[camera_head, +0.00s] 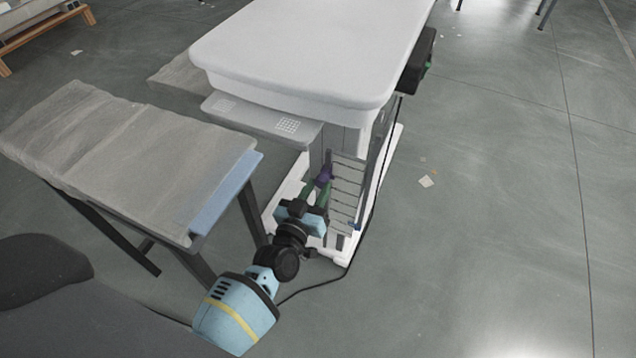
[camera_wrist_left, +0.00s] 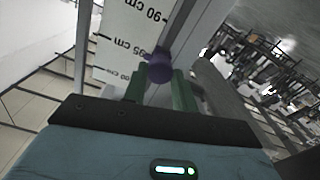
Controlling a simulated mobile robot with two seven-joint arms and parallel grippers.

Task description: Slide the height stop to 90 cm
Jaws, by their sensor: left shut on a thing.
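The height stop shows as a purple knob (camera_head: 322,177) on the front of the white lift column, and also in the left wrist view (camera_wrist_left: 157,68). My left gripper (camera_head: 315,190) reaches up to it, and its green fingers (camera_wrist_left: 160,88) are shut on the knob. A white printed scale (camera_wrist_left: 120,30) runs beside the knob, with 90 cm and 95 cm marks readable and another partly cut off. The knob sits close to the 95 cm mark; its exact pointer line is hidden. My right gripper is not in view.
A large white top (camera_head: 315,45) overhangs the column, with a grey shelf (camera_head: 262,120) below it. A grey-covered bench (camera_head: 110,150) with a blue edge stands close on the left. A dark cable (camera_head: 362,240) runs down to the floor.

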